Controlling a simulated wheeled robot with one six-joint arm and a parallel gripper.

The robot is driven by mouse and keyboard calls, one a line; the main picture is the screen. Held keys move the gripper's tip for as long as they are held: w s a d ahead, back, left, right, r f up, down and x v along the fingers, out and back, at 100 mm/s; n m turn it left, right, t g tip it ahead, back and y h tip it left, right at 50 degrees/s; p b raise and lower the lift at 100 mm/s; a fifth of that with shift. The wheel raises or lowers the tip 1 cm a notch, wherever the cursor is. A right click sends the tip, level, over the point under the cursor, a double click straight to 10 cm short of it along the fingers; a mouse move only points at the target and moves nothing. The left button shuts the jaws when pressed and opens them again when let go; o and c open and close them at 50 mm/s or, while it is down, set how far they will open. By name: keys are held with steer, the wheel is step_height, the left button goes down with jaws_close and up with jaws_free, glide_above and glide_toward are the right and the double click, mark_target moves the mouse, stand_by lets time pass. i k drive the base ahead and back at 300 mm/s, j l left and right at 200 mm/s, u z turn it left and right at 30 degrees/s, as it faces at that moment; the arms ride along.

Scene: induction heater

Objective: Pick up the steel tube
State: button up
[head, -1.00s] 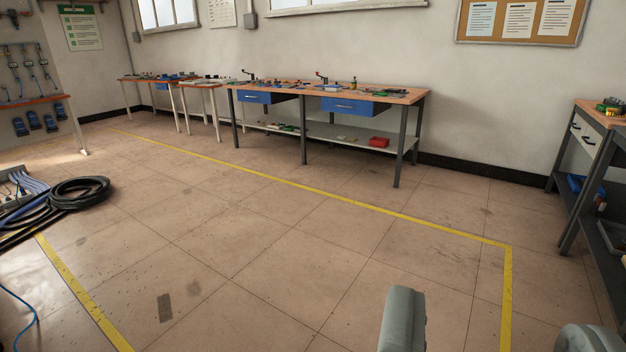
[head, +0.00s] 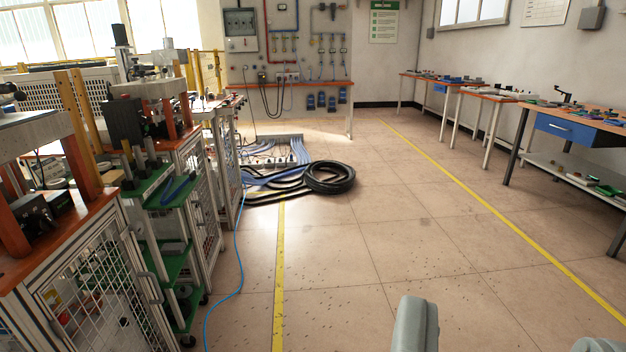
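I cannot make out the steel tube for certain. My gripper (head: 506,328) shows at the bottom right as two grey fingers, the right one mostly cut off by the frame edge. The fingers are wide apart with only floor visible between them. It is far from the rack and touches nothing visible.
Caged workstations (head: 95,290) line the left side, with the green-shelved rack (head: 165,268) between them. A blue cable (head: 238,262) and coiled black hose (head: 329,178) lie on the floor. Workbenches (head: 577,125) stand along the right wall. The middle floor is clear.

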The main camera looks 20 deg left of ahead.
mark_target(136, 147)
steer(key=i+j+u, duration=0.25)
steer(key=i+u, duration=0.15)
steer(key=i, duration=0.4)
steer(key=i+u, duration=0.35)
steer(key=i, duration=0.5)
steer(key=i+j+z, duration=0.1)
steer(key=i+j, duration=0.6)
steer(key=j, duration=0.15)
